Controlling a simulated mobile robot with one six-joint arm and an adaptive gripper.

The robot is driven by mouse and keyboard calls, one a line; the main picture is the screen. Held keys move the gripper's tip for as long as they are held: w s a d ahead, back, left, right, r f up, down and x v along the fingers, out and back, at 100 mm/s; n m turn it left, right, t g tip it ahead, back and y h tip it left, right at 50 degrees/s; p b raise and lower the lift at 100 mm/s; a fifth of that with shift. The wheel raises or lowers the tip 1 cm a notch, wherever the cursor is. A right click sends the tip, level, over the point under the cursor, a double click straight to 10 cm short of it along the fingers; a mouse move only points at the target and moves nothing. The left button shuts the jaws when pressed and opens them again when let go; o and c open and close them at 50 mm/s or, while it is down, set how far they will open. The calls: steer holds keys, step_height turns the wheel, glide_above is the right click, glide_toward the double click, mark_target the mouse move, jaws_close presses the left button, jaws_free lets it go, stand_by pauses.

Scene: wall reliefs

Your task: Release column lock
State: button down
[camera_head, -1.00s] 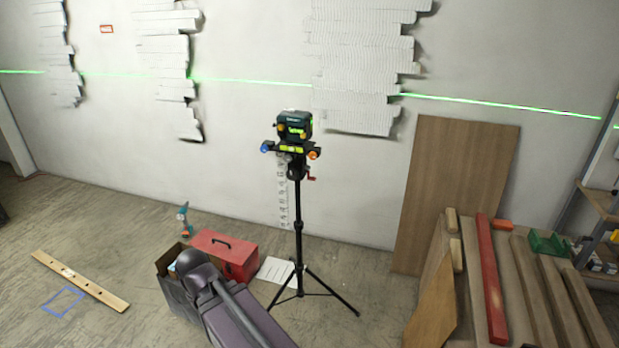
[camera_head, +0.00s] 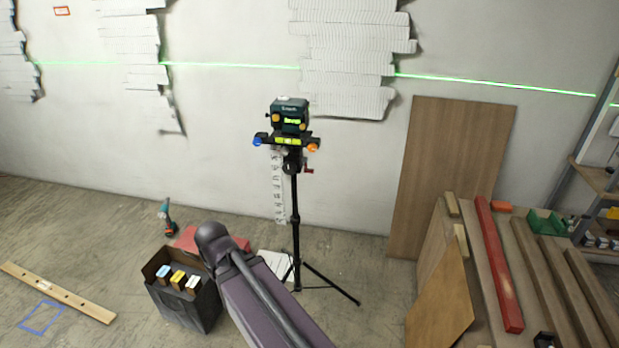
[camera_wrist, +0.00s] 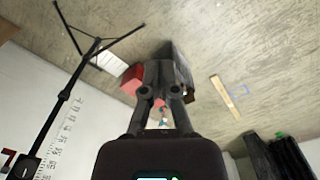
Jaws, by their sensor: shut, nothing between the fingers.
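A laser level (camera_head: 290,116) sits on top of a black tripod (camera_head: 296,222) that stands upright before the wall. Under the laser is a mount with a yellow-green bubble level (camera_head: 288,141), a blue knob (camera_head: 257,141) and an orange knob (camera_head: 313,147). A red crank handle (camera_head: 308,170) sticks out to the right just below the mount. In the wrist view the tripod (camera_wrist: 64,95) shows upside down at the left. My gripper (camera_wrist: 163,101) is shut and empty, apart from the tripod. In the head view my arm crosses the bottom middle, and the gripper is not visible there.
A black box (camera_head: 180,300) holding several cartons and a red case (camera_head: 190,239) lie left of the tripod. A drill (camera_head: 167,217) stands on the floor. A plywood sheet (camera_head: 450,175) leans on the wall. Planks on a bench (camera_head: 440,225) fill the right. A wooden level (camera_head: 60,293) lies left.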

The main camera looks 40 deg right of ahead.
steer(key=shift+w+f, duration=0.1)
steer(key=w+d+f+t+b, duration=0.35)
steer(key=w+d+b, duration=0.2)
steer(key=w, duration=0.25)
steer(key=w+d+f+t+h+b, duration=0.1)
steer(key=w+d+f+t+b, duration=0.1)
steer(key=w+d+t+b, duration=0.45)
steer(key=w+d+f+t+b, duration=0.3)
steer(key=w+b, duration=0.4)
steer(key=w, duration=0.3)
steer(key=w+d+m+t+h+b, duration=0.35)
steer(key=d+t+h+b, duration=0.2)
steer(key=d+b, duration=0.65)
steer(key=s+d+m+g+h+b, duration=0.1)
steer(key=s+d+m+h+b, duration=0.1)
steer(key=d+h, duration=0.4)
steer(key=s+d+m+g+h+b, duration=0.1)
steer(key=s+d+m+h+b, duration=0.2)
steer(key=d+h, duration=0.3)
steer(key=d+m+b, duration=0.1)
steer(key=d, duration=0.2)
steer(key=shift+s+d, duration=0.15)
steer(key=shift+s, duration=0.2)
steer(key=shift+r+m+g+h, duration=0.15)
steer(key=shift+m+g+h, duration=0.1)
